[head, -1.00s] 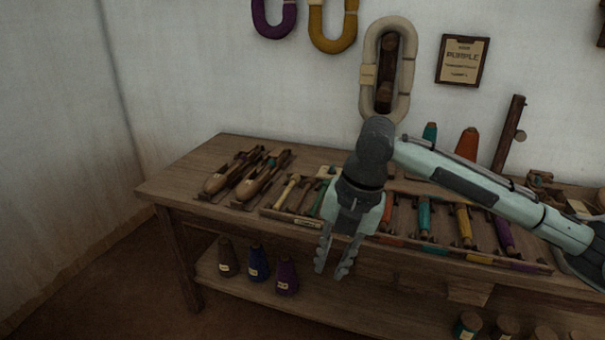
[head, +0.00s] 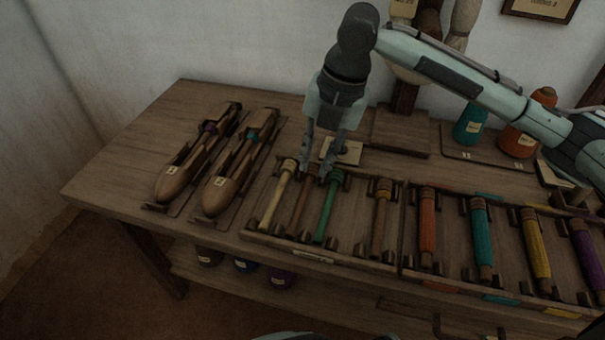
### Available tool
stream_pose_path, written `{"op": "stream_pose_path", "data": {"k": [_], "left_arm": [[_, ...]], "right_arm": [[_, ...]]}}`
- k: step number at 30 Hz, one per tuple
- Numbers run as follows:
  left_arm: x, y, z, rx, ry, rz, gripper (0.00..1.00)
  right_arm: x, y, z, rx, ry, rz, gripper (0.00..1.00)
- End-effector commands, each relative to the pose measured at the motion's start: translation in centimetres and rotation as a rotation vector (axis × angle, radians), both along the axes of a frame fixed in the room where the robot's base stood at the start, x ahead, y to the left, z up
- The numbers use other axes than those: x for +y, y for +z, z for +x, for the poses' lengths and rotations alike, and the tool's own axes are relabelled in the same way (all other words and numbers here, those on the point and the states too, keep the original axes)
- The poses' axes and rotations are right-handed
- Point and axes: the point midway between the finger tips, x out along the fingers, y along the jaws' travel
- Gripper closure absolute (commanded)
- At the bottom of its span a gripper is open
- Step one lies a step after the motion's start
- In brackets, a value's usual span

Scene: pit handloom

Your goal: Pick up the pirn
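Several pirns lie in two wooden trays on the bench. The left tray (head: 313,256) holds a cream pirn (head: 278,196), a thin brown one (head: 299,207), a green one (head: 328,208) and a bare-looking brown one (head: 381,218). The right tray (head: 455,285) holds an orange pirn (head: 427,230), a teal one (head: 481,235), a yellow one (head: 536,245) and a purple one (head: 587,255). My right gripper (head: 315,173) points down over the back of the left tray, near the tops of the brown and green pirns. Its fingers look apart, with nothing visibly held. My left gripper is out of view.
Two wooden shuttles (head: 190,170) (head: 232,178) lie left of the trays. A small card (head: 345,152) and a wooden stand (head: 402,130) are behind the gripper. Teal (head: 470,126) and orange (head: 519,138) cones stand at the back right. The bench's left end is bare.

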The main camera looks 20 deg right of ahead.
Motion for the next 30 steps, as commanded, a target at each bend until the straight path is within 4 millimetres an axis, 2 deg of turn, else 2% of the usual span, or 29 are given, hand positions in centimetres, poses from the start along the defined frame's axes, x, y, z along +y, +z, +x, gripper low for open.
{"op": "stream_pose_path", "data": {"k": [3, 8, 16, 24, 29, 30], "left_arm": [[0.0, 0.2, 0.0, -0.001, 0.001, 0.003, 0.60], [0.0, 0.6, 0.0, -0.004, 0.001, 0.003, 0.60], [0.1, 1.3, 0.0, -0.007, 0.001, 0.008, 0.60], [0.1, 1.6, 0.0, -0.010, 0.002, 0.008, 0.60], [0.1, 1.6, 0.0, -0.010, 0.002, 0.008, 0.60], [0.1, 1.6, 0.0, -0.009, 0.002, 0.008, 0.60]], "right_arm": [[0.3, -1.5, 0.0, 0.004, 0.001, 0.000, 0.81], [0.6, -2.7, 0.1, 0.001, 0.001, 0.000, 0.81], [1.6, -6.5, 0.1, 0.003, -0.001, 0.000, 0.81], [1.7, -7.0, 0.2, 0.000, 0.001, 0.000, 0.81], [1.7, -7.0, 0.2, 0.000, 0.000, 0.000, 0.99], [1.7, -7.0, 0.2, 0.000, 0.000, 0.000, 1.00]]}}
